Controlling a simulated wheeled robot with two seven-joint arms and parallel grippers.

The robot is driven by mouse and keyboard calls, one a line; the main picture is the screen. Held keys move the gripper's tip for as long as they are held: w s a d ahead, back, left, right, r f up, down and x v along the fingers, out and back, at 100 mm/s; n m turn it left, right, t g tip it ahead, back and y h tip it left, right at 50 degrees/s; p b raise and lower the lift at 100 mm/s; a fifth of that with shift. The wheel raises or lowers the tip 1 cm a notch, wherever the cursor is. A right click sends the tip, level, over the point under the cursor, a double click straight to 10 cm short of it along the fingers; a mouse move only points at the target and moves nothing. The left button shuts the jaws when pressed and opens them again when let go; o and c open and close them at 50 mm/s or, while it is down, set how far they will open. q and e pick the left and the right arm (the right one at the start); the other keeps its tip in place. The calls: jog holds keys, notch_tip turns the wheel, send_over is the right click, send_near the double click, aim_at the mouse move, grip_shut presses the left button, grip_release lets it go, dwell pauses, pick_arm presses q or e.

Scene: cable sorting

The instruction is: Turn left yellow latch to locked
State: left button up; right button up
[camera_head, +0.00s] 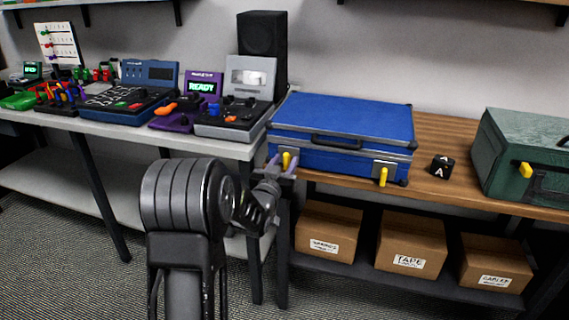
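A closed blue case (345,117) with dark corners and a black front handle lies on the wooden table. Its left yellow latch (286,159) is on the front face near the left corner and looks roughly upright. Its right yellow latch (383,177) hangs down below its metal plate. My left gripper (282,166) is at the left latch, with its two fingers apart and the latch showing between them. I cannot tell whether a finger touches it. The gripper and wrist hide the area just below the latch. My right gripper is not in view.
A green case (525,140) with a yellow latch and a small black block (442,166) stand to the right. Electronic devices (238,105) crowd the grey table at left. Cardboard boxes (411,243) sit on the shelf below. A black speaker (262,42) stands behind.

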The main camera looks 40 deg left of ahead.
pick_arm(q)
grip_shut()
jog(key=shift+m, duration=0.3)
dwell(0.5)
jog(key=m+b, duration=0.2)
jog(key=m, duration=0.1)
jog(key=shift+d+f+b, duration=0.1)
jog(key=shift+f+b, duration=0.05)
jog(key=shift+b, duration=0.15)
jog(key=m+b, duration=0.1)
jog(key=m, duration=0.2)
jog(key=shift+d+m, duration=0.1)
jog(key=shift+m, duration=0.3)
jog(key=m+b, duration=0.1)
jog(key=m, duration=0.4)
jog(key=shift+w+f+b, duration=0.1)
jog(key=shift+b, duration=0.25)
jog(key=m, duration=0.5)
jog(key=shift+d, duration=0.1)
jog(key=shift+f+m, duration=0.1)
jog(key=shift+m, duration=0.3)
